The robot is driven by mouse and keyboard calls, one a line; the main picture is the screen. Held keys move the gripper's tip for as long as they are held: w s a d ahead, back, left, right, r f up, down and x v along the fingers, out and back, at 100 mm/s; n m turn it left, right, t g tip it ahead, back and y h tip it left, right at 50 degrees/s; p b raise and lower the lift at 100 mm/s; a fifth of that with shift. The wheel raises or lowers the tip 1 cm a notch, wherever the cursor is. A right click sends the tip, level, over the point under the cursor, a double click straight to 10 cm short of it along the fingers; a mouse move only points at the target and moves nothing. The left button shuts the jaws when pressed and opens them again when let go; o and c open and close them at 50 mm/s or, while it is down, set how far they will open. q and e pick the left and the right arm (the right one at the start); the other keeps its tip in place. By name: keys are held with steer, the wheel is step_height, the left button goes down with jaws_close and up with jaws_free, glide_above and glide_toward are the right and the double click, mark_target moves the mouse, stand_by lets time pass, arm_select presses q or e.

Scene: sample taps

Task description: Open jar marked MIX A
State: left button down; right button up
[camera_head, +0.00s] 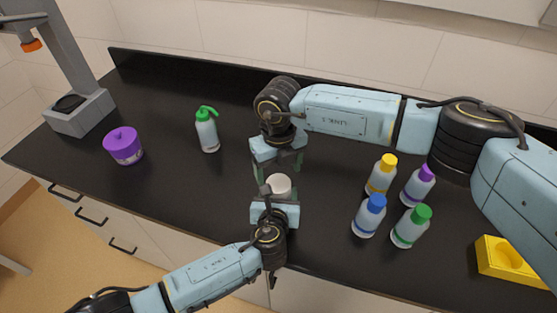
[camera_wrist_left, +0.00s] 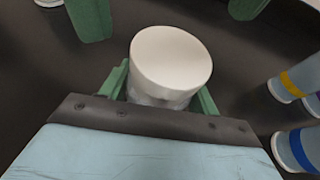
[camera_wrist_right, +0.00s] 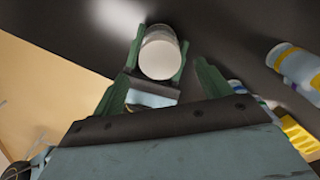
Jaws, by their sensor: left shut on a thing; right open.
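Bottles with yellow (camera_head: 388,160), purple (camera_head: 427,172), blue (camera_head: 377,200) and green (camera_head: 421,213) caps stand to the right, near a yellow block (camera_head: 508,262). A green-topped bottle (camera_head: 207,132), purple jar (camera_head: 123,147) and grey stand (camera_head: 80,112) are left. The counter (camera_head: 185,195) is clear front left.

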mark_target(279, 183)
steer(key=shift+f, duration=2.05)
steer(key=shift+c, duration=0.5)
steer(key=c, duration=1)
steer(key=o, duration=1.1)
steer(key=shift+r, duration=0.15)
step_height(279, 183, up, 8)
steer(key=shift+f, duration=4.15)
steer(key=shift+c, duration=0.5)
